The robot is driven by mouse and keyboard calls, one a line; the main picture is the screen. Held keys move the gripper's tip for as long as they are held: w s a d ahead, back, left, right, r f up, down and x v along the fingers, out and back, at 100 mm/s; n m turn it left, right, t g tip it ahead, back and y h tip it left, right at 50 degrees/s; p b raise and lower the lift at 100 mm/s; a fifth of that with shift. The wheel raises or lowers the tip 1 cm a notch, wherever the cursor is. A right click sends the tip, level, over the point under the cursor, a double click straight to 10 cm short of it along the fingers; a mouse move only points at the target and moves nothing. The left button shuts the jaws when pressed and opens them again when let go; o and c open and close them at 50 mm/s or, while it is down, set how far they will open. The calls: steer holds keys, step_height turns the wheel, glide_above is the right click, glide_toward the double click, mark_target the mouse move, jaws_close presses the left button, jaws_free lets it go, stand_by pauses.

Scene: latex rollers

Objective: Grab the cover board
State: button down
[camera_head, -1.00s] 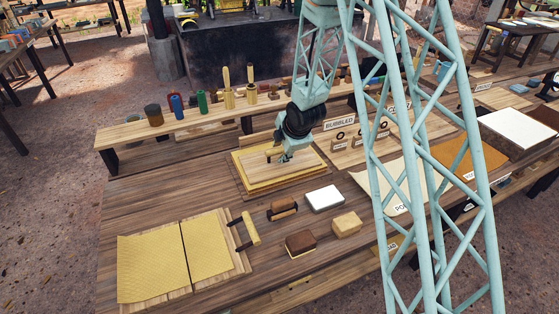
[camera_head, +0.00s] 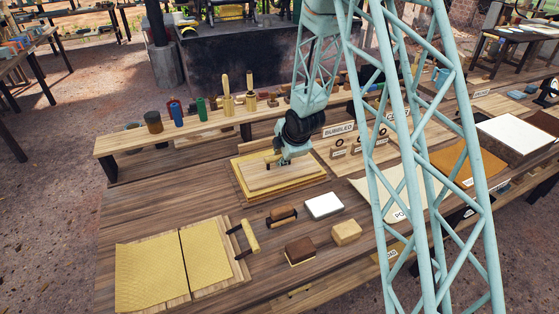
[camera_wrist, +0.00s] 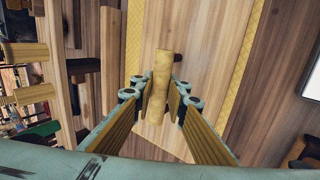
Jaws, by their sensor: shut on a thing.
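The cover board (camera_head: 293,177) is a pale wooden board with a handle on top. It lies over a yellow sheet (camera_head: 243,188) on the bench; I cannot tell whether it rests on the sheet or is slightly raised. My gripper (camera_head: 277,163) is over the board and shut on its handle. In the wrist view, the round wooden handle (camera_wrist: 160,85) stands between the two fingers of my gripper (camera_wrist: 158,100). The board (camera_wrist: 190,60) fills the middle of that view, with yellow strips of the sheet (camera_wrist: 246,75) beside it.
Two yellow textured sheets (camera_head: 150,272) on boards lie at front left. A wooden roller (camera_head: 250,238), a brush (camera_head: 283,213), a white block (camera_head: 323,205) and other blocks lie in front. A raised shelf (camera_head: 200,128) with jars stands behind. My blue-green lattice column crosses the right.

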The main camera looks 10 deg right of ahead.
steer(key=shift+r, duration=1.7)
steer(key=s+a, duration=0.1)
steer(key=a, duration=0.4)
steer(key=a+b, duration=0.1)
steer(key=a, duration=0.4)
steer(key=s+a+b, duration=0.1)
steer(key=a, duration=0.4)
steer(key=shift+s+a, duration=0.35)
steer(key=shift+a, duration=0.05)
steer(key=shift+s+a, duration=0.15)
steer(key=shift+a, duration=0.8)
